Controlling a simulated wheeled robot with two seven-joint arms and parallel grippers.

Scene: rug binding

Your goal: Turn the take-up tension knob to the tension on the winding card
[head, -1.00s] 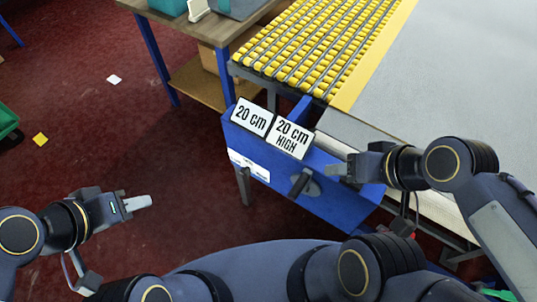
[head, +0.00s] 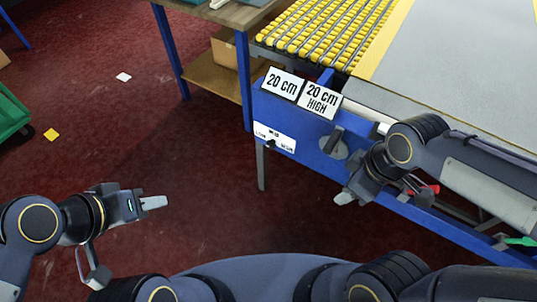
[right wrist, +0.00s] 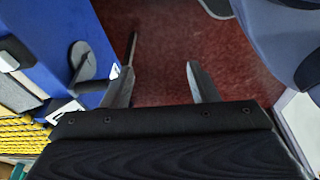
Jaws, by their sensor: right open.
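The blue machine end panel (head: 300,152) carries a white scale plate (head: 283,142) with LOW on its left, MED on top and a word at its right too small to read surely. A small dark knob (head: 270,143) sits on this plate; its pointing is unclear. Right of it is a grey disc with a dark lever (head: 333,143), also in the right wrist view (right wrist: 84,64). My right gripper (head: 344,198) is open, empty and below right of the disc. My left gripper (head: 154,203) is over the floor, apart from everything.
A yellow roller bed (head: 330,32) and a grey sheet surface (head: 450,70) lie behind the panel. A wooden table (head: 228,13) with a lower shelf stands at the back left. A green bin (head: 10,118) is at the left edge. The red floor before the panel is clear.

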